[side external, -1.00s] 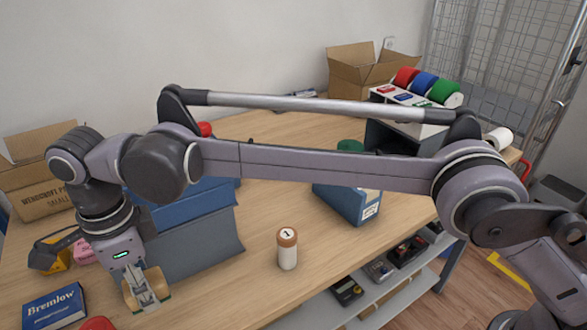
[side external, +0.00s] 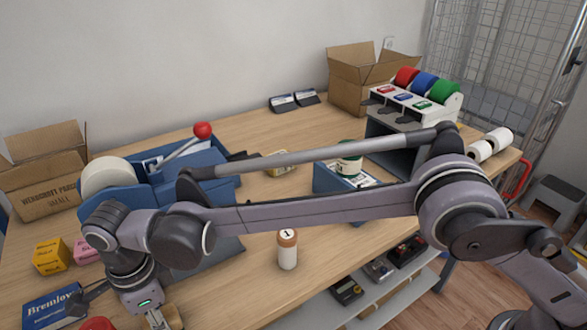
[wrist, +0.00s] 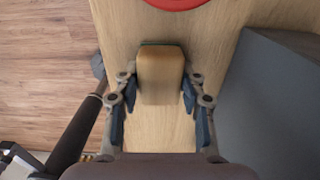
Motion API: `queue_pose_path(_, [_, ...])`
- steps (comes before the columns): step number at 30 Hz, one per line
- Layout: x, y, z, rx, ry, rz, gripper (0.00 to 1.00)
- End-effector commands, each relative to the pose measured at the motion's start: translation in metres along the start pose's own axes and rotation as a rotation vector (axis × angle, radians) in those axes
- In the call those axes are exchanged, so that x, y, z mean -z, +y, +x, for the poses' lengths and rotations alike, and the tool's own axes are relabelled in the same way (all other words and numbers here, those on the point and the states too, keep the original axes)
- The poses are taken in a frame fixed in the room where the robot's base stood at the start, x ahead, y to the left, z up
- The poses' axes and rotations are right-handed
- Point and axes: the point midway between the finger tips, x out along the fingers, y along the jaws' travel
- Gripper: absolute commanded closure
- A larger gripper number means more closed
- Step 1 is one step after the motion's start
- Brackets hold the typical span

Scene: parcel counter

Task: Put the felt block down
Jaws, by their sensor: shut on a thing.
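My gripper (side external: 160,319) is low over the near left part of the table, partly cut off by the bottom of the side view. It is shut on the felt block (side external: 174,316), a wooden block. In the wrist view the felt block (wrist: 161,74) sits between the two fingers of my gripper (wrist: 160,90), with a thin green strip at its far end. Whether its underside touches the table (wrist: 163,133) is not clear.
A grey-blue machine (wrist: 275,95) stands close on the right in the wrist view. A red round thing (wrist: 175,3) lies beyond the block. A Bremlow box (side external: 52,305) and a yellow box (side external: 50,256) are at left. A brown-capped bottle (side external: 287,250) stands right of my gripper.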

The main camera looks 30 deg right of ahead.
Motion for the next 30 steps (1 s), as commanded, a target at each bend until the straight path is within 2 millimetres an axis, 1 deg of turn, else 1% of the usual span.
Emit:
queue_pose_path(8, [0.0, 0.0, 0.003, 0.0, 0.0, 0.0, 0.91])
queue_pose_path(9, [0.0, 0.0, 0.003, 0.0, 0.0, 0.0, 0.51])
queue_pose_path(10, [0.0, 0.0, 0.003, 0.0, 0.0, 0.0, 0.42])
queue_pose_path(11, [0.0, 0.0, 0.003, 0.0, 0.0, 0.0, 0.37])
queue_pose_path(20, [0.0, 0.0, 0.002, 0.0, 0.0, 0.0, 0.37])
queue_pose_path(23, [0.0, 0.0, -0.003, 0.0, 0.0, 0.0, 0.37])
queue_pose_path(26, [0.0, 0.0, -0.013, 0.0, 0.0, 0.0, 0.37])
queue_pose_path(30, [0.0, 0.0, -0.039, 0.0, 0.0, 0.0, 0.37])
